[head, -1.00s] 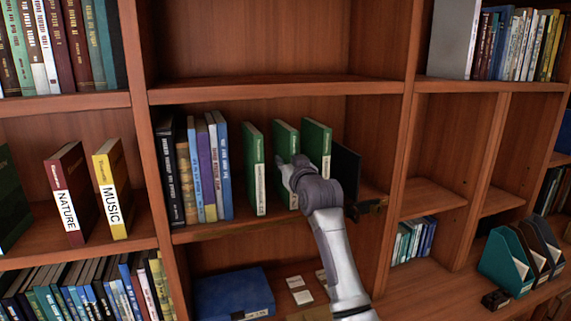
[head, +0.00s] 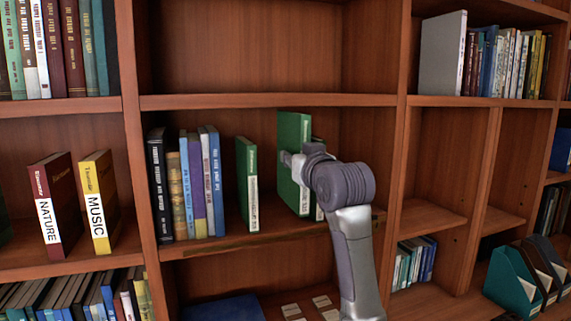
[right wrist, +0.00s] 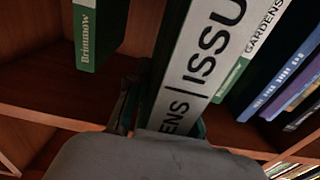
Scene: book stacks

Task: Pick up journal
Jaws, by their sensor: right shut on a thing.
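The green journal (head: 293,130) stands upright at the middle shelf, its top higher than the green books beside it. In the right wrist view its white spine label (right wrist: 198,62) shows large black letters, "ISSU" and "ENS", and leans across the picture. My right gripper (head: 291,165) is shut on the journal near its spine. In the right wrist view the fingers (right wrist: 160,118) lie on either side of it, partly hidden by the gripper body. My left gripper is in neither view.
One green book (head: 247,185) stands left of the journal; another (head: 318,150) is partly hidden behind my gripper. Several blue and dark books (head: 190,185) stand further left. The shelf above (head: 270,100) is close over the journal's top.

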